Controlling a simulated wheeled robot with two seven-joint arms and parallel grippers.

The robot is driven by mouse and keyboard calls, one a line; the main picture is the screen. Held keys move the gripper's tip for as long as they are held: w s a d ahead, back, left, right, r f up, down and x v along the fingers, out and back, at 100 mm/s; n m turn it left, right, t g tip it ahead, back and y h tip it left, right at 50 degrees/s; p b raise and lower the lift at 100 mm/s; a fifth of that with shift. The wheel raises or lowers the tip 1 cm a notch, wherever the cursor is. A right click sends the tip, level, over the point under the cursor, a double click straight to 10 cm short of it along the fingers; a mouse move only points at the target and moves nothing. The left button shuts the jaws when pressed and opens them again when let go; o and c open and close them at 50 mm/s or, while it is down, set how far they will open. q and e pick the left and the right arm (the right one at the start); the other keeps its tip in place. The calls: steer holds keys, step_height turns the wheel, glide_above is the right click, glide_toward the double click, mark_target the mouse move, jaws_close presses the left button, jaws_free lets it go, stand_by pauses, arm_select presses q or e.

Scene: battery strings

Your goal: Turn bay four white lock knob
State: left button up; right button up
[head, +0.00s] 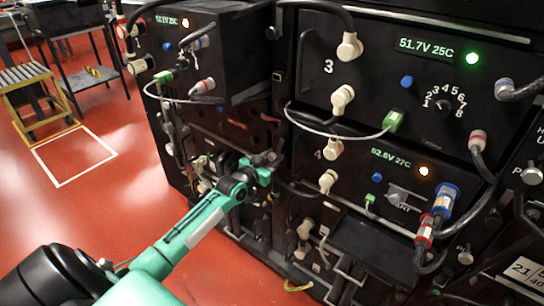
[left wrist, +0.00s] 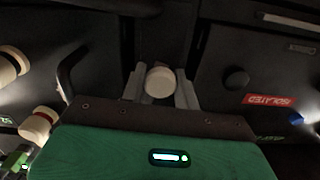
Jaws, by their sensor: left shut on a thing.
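The bay marked 4 is in the middle of the head view, with a green "52.6V 27C" display (head: 391,158) and a lit orange lamp. My left gripper (head: 273,160) is at the left edge of this bay. In the left wrist view, a round white knob (left wrist: 160,82) sits between the two grey fingers of my left gripper (left wrist: 159,88), which is shut on it. In the head view this knob is hidden behind the gripper. White elbow plugs (head: 333,149) and (head: 327,181) are to the right of the gripper. My right gripper is not in view.
Bay 3 (head: 328,67) is above, with a white cable (head: 330,135) looping below it. Red and blue plugs (head: 445,200) with thick black cables stand at the right.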

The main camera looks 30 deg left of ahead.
arm_select(q)
steer(key=m+p, duration=0.3)
steer(key=m, duration=0.6)
steer(key=shift+p, duration=0.4)
steer(key=m, duration=0.2)
steer(key=shift+m, duration=0.4)
steer(key=shift+f+m, duration=0.1)
steer(key=shift+m, duration=1.4)
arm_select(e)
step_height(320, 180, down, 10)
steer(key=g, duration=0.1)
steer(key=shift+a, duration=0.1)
arm_select(q)
steer(key=o, duration=1)
steer(key=shift+c, duration=0.2)
steer(key=s+a, duration=0.1)
steer(key=s, duration=1.2)
steer(key=shift+s, duration=0.4)
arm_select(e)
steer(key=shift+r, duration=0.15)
